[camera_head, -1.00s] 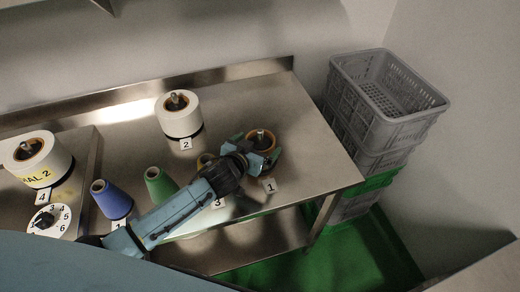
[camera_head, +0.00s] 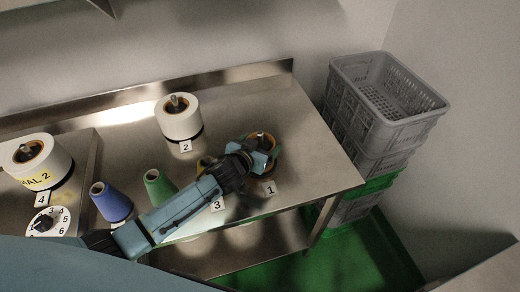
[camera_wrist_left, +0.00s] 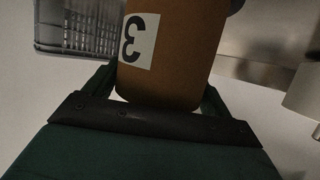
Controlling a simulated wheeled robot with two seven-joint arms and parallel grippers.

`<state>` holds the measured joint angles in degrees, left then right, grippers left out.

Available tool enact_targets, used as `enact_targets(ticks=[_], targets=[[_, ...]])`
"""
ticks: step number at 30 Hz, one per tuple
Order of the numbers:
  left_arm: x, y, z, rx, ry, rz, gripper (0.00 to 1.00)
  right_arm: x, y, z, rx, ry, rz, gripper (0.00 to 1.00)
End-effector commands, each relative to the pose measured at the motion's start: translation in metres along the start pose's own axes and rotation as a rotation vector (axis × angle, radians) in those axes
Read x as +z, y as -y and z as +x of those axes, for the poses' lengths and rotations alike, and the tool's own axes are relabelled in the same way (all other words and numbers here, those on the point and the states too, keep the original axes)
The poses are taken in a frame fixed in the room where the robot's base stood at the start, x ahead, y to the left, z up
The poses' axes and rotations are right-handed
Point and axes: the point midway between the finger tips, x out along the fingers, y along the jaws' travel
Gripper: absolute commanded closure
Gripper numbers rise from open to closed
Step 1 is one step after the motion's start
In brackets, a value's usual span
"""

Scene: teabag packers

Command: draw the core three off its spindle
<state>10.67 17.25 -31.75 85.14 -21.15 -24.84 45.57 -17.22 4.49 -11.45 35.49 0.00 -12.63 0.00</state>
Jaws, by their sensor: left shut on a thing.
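The brown core marked 3 (camera_wrist_left: 168,60) fills the upper middle of the left wrist view, its number upside down there. In the head view the core (camera_head: 270,139) stands at the right of the table, around a metal spindle (camera_head: 261,137) whose tip shows at its top. The core's lower part is hidden by the gripper. My right gripper is out of view.
A white roll (camera_head: 180,122) stands on a spindle behind, and another (camera_head: 38,162) at left. Blue (camera_head: 110,203) and green (camera_head: 158,186) cones stand left of my arm. Stacked grey crates (camera_head: 372,110) are right of the table. A numbered dial (camera_head: 62,216) is at front left.

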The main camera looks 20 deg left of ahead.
Motion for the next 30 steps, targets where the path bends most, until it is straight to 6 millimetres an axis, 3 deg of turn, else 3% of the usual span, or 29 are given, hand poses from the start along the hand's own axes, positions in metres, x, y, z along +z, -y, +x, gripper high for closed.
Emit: enact_targets(ticks=[5, 12, 18, 30], targets=[[-0.013, 0.001, -0.005, 0.0, -0.004, 0.002, 0.41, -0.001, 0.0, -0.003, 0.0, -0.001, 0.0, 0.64], [-0.058, 0.0, -0.023, 0.001, -0.006, 0.0, 0.41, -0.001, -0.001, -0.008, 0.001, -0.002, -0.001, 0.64], [-0.085, 0.0, -0.035, 0.0, -0.003, 0.0, 0.41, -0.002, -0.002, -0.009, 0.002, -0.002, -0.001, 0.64], [-0.102, 0.0, -0.042, 0.0, -0.001, 0.0, 0.41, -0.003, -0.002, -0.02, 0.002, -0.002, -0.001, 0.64]])
